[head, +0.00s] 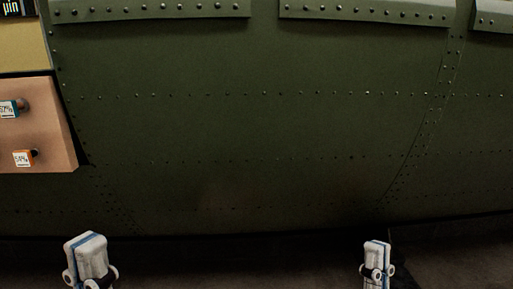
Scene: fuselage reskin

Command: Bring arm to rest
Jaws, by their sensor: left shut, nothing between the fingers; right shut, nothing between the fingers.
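My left gripper (87,245) shows at the bottom left of the head view, white with a blue stripe, its fingers together and pointing up. My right gripper (376,249) shows at the bottom, right of centre, in the same upright pose. Both look shut and empty. They appear in front of the dark floor below the fuselage, apart from each other. The arms behind them are cut off by the lower picture edge.
A dark green riveted fuselage skin (260,130) fills most of the view. At the left, a tan panel (45,140) carries small labelled fasteners (22,158). Dark floor (240,265) lies between my grippers.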

